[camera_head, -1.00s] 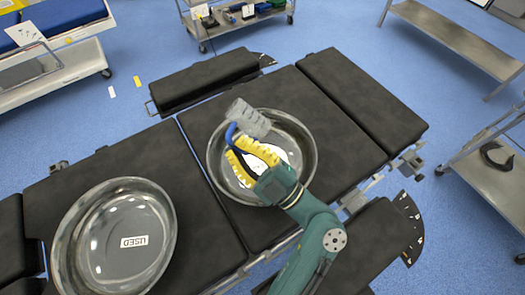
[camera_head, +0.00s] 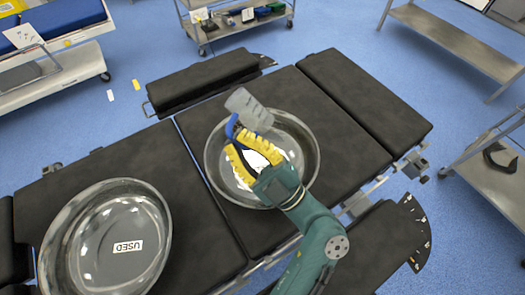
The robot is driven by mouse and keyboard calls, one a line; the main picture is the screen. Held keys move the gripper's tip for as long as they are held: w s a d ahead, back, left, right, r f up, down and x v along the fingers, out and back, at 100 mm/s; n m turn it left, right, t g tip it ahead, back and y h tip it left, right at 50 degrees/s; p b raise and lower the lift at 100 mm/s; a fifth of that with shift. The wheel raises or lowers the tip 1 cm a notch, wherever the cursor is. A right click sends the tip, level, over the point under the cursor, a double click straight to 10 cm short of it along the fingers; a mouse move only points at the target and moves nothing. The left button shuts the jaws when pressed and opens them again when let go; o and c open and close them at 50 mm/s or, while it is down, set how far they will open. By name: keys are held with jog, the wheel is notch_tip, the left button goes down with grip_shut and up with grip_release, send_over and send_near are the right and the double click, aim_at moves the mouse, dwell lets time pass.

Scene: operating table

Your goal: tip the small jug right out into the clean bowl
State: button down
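The small jug (camera_head: 250,109) is grey and see-through with a blue handle (camera_head: 231,126). My gripper (camera_head: 237,142) has yellow fingers and is closed around the blue handle, over the bowl. A white label shows inside this bowl, partly hidden by the fingers, so I cannot read it. I cannot make out the jug's contents or any flow.
The table's right section (camera_head: 365,100) is bare. Steel carts and shelves stand around on the blue floor.

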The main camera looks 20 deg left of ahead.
jog(key=shift+d+r, duration=0.1)
jog(key=shift+r, duration=0.2)
dwell(0.9)
